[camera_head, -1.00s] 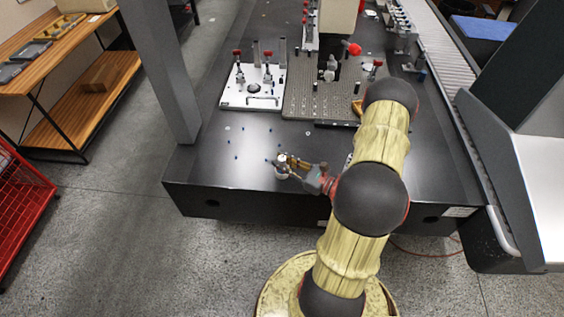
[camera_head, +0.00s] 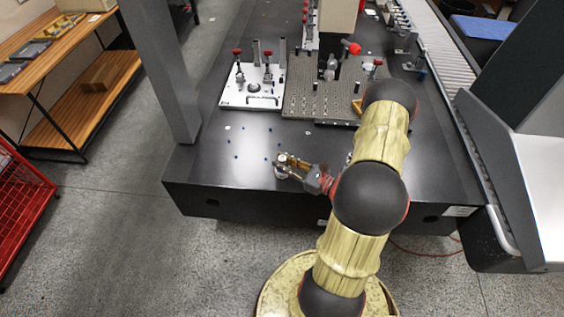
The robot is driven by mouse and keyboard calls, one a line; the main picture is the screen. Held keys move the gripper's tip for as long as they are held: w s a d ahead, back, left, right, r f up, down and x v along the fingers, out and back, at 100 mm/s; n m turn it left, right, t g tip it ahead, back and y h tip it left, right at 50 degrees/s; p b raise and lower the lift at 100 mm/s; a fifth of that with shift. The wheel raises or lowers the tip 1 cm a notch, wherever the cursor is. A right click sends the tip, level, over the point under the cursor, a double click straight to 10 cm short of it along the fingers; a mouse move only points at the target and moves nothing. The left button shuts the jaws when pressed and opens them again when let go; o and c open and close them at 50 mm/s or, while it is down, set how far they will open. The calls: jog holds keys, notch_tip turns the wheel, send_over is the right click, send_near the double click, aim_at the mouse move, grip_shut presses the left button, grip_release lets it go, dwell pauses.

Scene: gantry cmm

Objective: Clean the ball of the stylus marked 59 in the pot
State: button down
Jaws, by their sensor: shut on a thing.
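My gripper (camera_head: 288,160) is at the near left part of the black table top, its brassy fingers pointing left. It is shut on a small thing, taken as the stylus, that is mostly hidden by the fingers. Its marking and ball cannot be made out. A small round silvery pot (camera_head: 281,174) stands on the table directly under the fingertips. From this view I cannot tell whether the held thing is inside the pot or just above it.
The black table (camera_head: 215,172) has several small blue dots and free room left of my gripper. Behind stand a white fixture plate (camera_head: 234,99) with red-topped clamps and a grey perforated plate (camera_head: 300,105). A roller conveyor (camera_head: 445,60) runs along the right side.

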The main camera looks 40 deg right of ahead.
dwell(0.3)
jog(key=n+y, duration=0.2)
jog(key=shift+d+f+g+y+b, duration=0.1)
jog(key=shift+f+g+y+b, duration=0.05)
jog(key=shift+g+y+b, duration=0.2)
jog(key=shift+n+g+y, duration=0.65)
jog(key=shift+n+y, duration=0.05)
jog(key=shift+y, duration=0.35)
jog(key=shift+m+t+h+p, duration=0.3)
jog(key=shift+m+h, duration=0.1)
jog(key=shift+h, duration=0.1)
jog(key=m+h, duration=0.1)
jog(key=h, duration=0.1)
jog(key=m+t+h+p, duration=0.1)
jog(key=h, duration=0.1)
jog(key=m+h+p, duration=0.1)
jog(key=m+h, duration=0.1)
jog(key=shift+a+t, duration=0.3)
jog(key=shift+t, duration=0.1)
jog(key=shift+d+m+h+p, duration=0.2)
jog(key=shift+m+h+p, duration=0.2)
jog(key=shift+m+h, duration=1)
jog(key=shift+n, duration=0.4)
